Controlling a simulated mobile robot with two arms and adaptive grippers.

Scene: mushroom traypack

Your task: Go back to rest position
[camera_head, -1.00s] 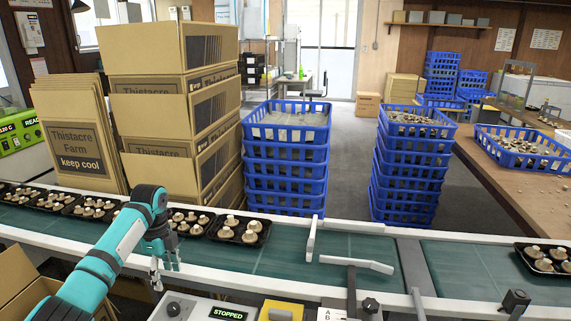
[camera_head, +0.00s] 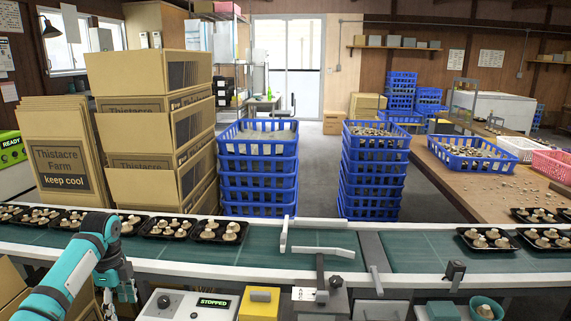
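My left arm comes in from the lower left, teal and white. Its gripper (camera_head: 121,292) hangs fingers down over the near edge of the conveyor, in front of the mushroom trays. I see nothing held in it, but its finger gap is too unclear to judge. My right gripper is out of view. Black trays of mushrooms (camera_head: 219,231) stand in a row on the left part of the conveyor belt (camera_head: 265,247). More trays (camera_head: 487,239) stand on its right part.
Stacked cardboard boxes (camera_head: 152,140) and blue crates (camera_head: 258,170) stand behind the belt. A white diverter arm (camera_head: 322,251) lies across the belt's middle. The control box (camera_head: 185,305) with a "STOPPED" display is at the front. A wooden table (camera_head: 480,190) is at right.

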